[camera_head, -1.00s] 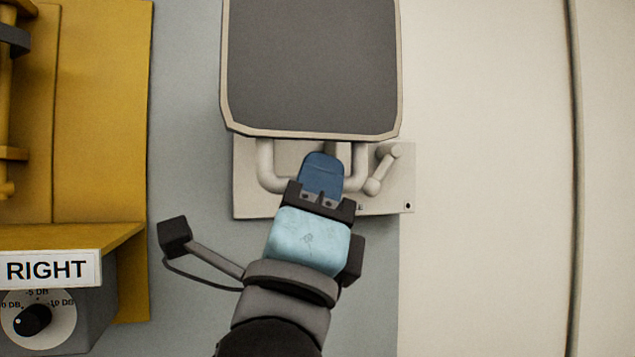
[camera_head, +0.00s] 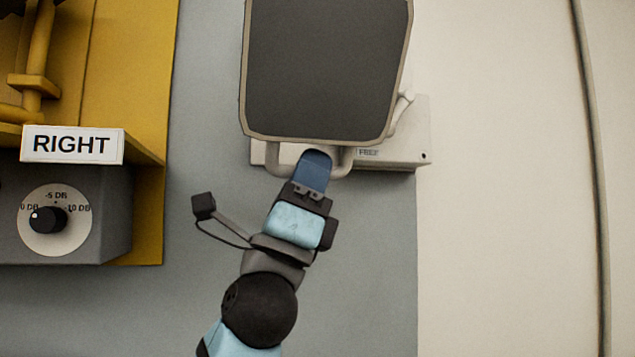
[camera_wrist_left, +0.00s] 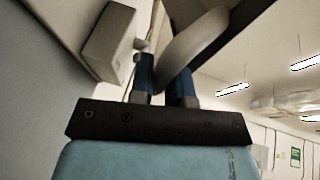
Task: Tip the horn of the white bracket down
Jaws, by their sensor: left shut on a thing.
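The horn (camera_head: 325,70) shows its dark, squarish face with a pale rim at the top middle of the head view. Its white bracket (camera_head: 408,140) is on the grey wall behind it, mostly hidden by the horn. A pale curved bar (camera_head: 345,160) shows just below the horn's lower edge. My left gripper (camera_head: 314,165) reaches up from below, its blue fingers at this bar. In the left wrist view, a pale curved piece (camera_wrist_left: 195,45) passes between the fingers of the left gripper (camera_wrist_left: 168,82), which is shut on it. My right gripper is not in view.
A yellow housing (camera_head: 125,60) stands at the left, with a RIGHT label (camera_head: 72,145) and a grey box with a black dial knob (camera_head: 47,220) below. The pale wall (camera_head: 510,180) at the right is clear, with a dark vertical seam.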

